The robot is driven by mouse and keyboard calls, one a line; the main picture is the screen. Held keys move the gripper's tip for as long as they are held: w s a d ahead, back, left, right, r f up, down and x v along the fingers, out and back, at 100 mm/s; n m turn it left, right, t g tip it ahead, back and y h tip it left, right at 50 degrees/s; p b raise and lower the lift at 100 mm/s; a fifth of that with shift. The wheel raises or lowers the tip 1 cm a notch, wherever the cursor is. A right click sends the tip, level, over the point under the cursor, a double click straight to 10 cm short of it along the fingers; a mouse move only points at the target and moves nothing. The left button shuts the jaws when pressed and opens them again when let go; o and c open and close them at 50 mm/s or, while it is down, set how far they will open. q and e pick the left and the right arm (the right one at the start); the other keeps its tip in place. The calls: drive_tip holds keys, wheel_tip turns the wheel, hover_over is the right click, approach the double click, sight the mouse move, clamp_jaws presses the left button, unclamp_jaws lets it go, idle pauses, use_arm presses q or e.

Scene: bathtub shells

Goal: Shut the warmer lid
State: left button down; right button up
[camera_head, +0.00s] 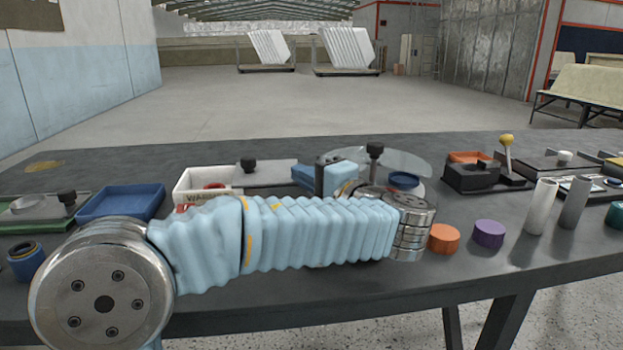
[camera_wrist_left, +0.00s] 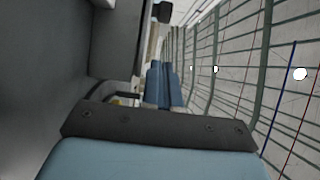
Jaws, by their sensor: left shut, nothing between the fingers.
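The warmer (camera_head: 182,192) is a white open-topped box with lettering on its front, partly hidden by my left arm. Something red lies inside it. A flat grey lid (camera_head: 285,172) with a black knob (camera_head: 248,165) lies to the right, leaving the box's left part uncovered. My left gripper (camera_head: 301,174) reaches in behind my forearm, its blue fingers pointing left at the lid's right end. I cannot tell whether they touch it. In the left wrist view, the blue fingers (camera_wrist_left: 160,72) are together with nothing between them. My right gripper is not in view.
A blue tray (camera_head: 120,202) stands left of the warmer. A clear round disc (camera_head: 405,163) with a black knob is behind my wrist. Orange (camera_head: 444,238) and purple (camera_head: 488,234) cylinders and two upright tubes (camera_head: 541,205) stand right.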

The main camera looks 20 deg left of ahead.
sight(266, 177)
use_arm(q)
drive_tip(key=x, duration=0.4)
drive_tip(key=a, duration=0.3)
drive_tip(key=shift+s+a, duration=0.25)
drive_tip(key=shift+s, duration=0.05)
drive_tip(key=shift+s+a, duration=0.1)
drive_tip(key=shift+a, duration=0.35)
drive_tip(key=shift+s+a+f, duration=0.1)
drive_tip(key=shift+s+a, duration=0.05)
drive_tip(key=shift+a, duration=0.1)
drive_tip(key=s+a+b, duration=0.1)
drive_tip(key=s+a, duration=0.1)
drive_tip(key=a, duration=0.1)
drive_tip(key=s+a+b, duration=0.1)
drive_tip(key=a+b, duration=0.1)
drive_tip(key=a, duration=0.1)
drive_tip(key=s+a+b, duration=0.1)
drive_tip(key=s+a, duration=0.1)
drive_tip(key=a, duration=0.1)
drive_tip(key=shift+s+b, duration=0.3)
drive_tip(key=shift+s+a, duration=0.1)
drive_tip(key=shift+a, duration=0.1)
